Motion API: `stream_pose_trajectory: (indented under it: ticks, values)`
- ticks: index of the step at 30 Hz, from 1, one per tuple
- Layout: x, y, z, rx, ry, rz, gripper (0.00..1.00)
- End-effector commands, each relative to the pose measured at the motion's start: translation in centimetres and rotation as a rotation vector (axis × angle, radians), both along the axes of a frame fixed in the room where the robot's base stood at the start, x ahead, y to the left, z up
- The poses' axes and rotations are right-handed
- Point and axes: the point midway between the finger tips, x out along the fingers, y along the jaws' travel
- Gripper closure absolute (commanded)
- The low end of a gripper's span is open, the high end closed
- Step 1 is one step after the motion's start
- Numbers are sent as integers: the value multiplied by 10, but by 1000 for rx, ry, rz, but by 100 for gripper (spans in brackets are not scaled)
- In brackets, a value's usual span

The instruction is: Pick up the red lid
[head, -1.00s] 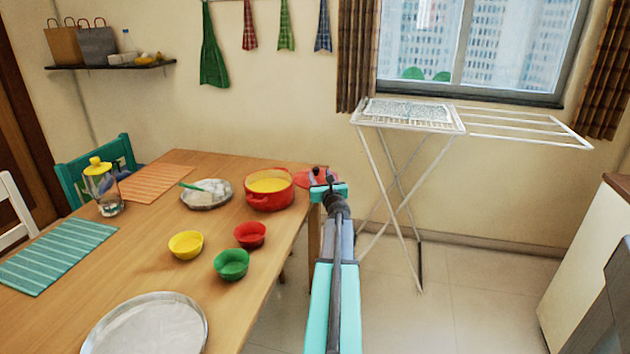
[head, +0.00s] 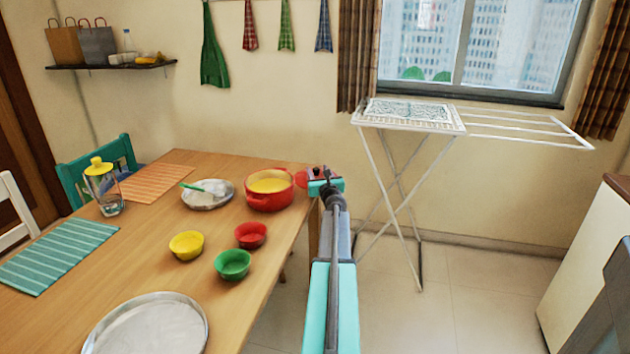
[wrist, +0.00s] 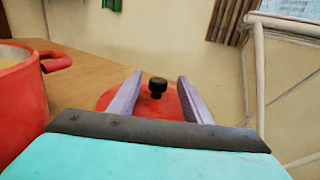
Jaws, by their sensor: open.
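The red lid (wrist: 172,101) lies on the table corner just right of the red pot, with a dark knob (wrist: 157,86) on top. In the head view only part of the lid (head: 301,178) shows, the rest hidden by my arm. My gripper (wrist: 160,82) is open, its two fingers on either side of the knob as seen in the wrist view. The knob appears between the fingers; I cannot tell whether it is fully between them in depth. The gripper also shows small in the head view (head: 320,172).
The red pot (head: 270,189) with yellow contents stands close left of the lid. A plate (head: 207,194), yellow bowl (head: 187,245), red bowl (head: 250,235) and green bowl (head: 233,264) are on the table (head: 150,265). A white drying rack (head: 408,128) stands to the right.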

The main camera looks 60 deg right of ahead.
Motion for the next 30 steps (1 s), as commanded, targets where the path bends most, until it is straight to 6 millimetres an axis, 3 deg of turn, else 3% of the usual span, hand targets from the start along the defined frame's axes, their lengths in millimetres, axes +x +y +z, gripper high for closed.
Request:
stream_pose_trajectory:
  ticks: [6, 23, 26, 30]
  values:
    - [8, -9, 0, 0, 0, -1, 55]
    - [8, -9, 0, -1, 1, -2, 55]
    - [7, -9, 0, -1, 1, -2, 67]
    - [7, -9, 0, -1, 1, -2, 91]
